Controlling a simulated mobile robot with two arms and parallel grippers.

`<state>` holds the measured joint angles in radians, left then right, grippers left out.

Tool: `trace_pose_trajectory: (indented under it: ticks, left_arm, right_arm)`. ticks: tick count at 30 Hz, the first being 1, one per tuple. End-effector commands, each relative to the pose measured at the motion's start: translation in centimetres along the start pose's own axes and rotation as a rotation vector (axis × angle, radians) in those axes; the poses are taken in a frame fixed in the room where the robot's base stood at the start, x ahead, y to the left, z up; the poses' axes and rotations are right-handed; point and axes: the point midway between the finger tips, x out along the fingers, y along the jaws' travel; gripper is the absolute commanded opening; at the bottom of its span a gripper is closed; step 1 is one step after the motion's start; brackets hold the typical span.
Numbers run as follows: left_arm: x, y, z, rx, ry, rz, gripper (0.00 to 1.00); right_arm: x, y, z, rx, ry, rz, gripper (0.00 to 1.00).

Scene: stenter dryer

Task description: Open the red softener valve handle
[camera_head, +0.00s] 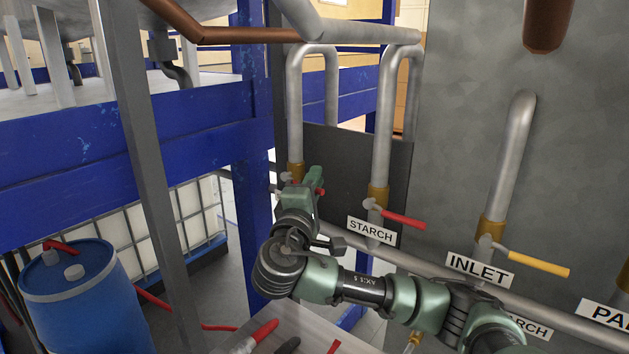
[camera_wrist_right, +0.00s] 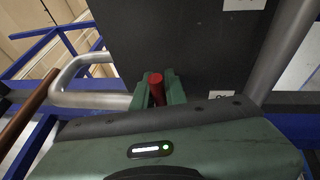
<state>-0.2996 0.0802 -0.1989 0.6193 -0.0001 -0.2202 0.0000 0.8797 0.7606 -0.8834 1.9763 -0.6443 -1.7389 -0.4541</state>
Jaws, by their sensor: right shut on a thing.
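The red valve handle (camera_head: 320,191) is on the leftmost pipe of the panel in the head view, mostly covered by my right gripper (camera_head: 309,182). In the right wrist view, the red handle (camera_wrist_right: 156,86) stands between the two green fingers, its rounded end showing. My right gripper is shut on this handle. Any label at this valve is hidden in the head view, so the softener name cannot be read. My left gripper is in neither view.
To the right are the red-handled STARCH valve (camera_head: 403,219) and a yellow-handled INLET valve (camera_head: 538,263). A blue drum (camera_head: 80,300) stands at lower left. A blue beam (camera_head: 254,150) and grey post (camera_head: 150,170) flank the left. Tools (camera_head: 262,333) lie on a surface below.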

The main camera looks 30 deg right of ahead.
Motion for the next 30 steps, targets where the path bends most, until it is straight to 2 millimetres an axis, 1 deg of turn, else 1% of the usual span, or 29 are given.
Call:
trace_pose_trajectory:
  ticks: [7, 12, 15, 24, 30]
  left_arm:
    - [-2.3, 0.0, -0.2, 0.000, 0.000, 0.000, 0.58]
    - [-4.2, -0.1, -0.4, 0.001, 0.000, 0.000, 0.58]
    - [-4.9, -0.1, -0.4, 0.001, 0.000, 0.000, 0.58]
    - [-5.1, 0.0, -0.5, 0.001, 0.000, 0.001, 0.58]
    - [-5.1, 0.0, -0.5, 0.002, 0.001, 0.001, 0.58]
  right_arm:
    - [0.3, 1.1, 0.0, -0.095, 0.020, -0.043, 0.00]
    - [0.5, 2.0, -0.2, -0.206, 0.046, -0.089, 0.00]
    - [0.6, 2.4, -0.3, -0.275, 0.061, -0.117, 0.00]
    - [1.0, 3.3, -0.9, -0.450, 0.099, -0.189, 0.00]
    - [1.2, 3.7, -1.1, -0.522, 0.114, -0.218, 0.00]
